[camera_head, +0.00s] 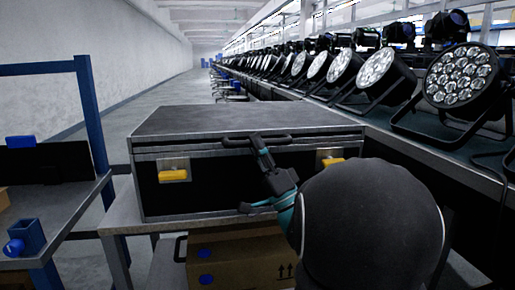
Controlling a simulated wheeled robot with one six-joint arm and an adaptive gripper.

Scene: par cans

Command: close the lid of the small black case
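The black case (235,190) stands on a grey table, its front facing me, with yellow latches (172,175) at left and right on its front. Its lid (235,119) lies roughly level over the body. Pale and dark strips run along the front seam, and I cannot tell whether the lid is fully down. My gripper (258,172), black with teal parts, is at the middle of the case front. Its upper part overlaps a black bar at the lid edge. Contact and finger opening are unclear, and my arm hides the case's lower right.
Cardboard boxes (238,258) sit below the table (125,215). A blue-framed cart (90,115) stands at left. A long bench with many par lights (458,75) runs along the right. The aisle (150,95) behind the case is open at the left.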

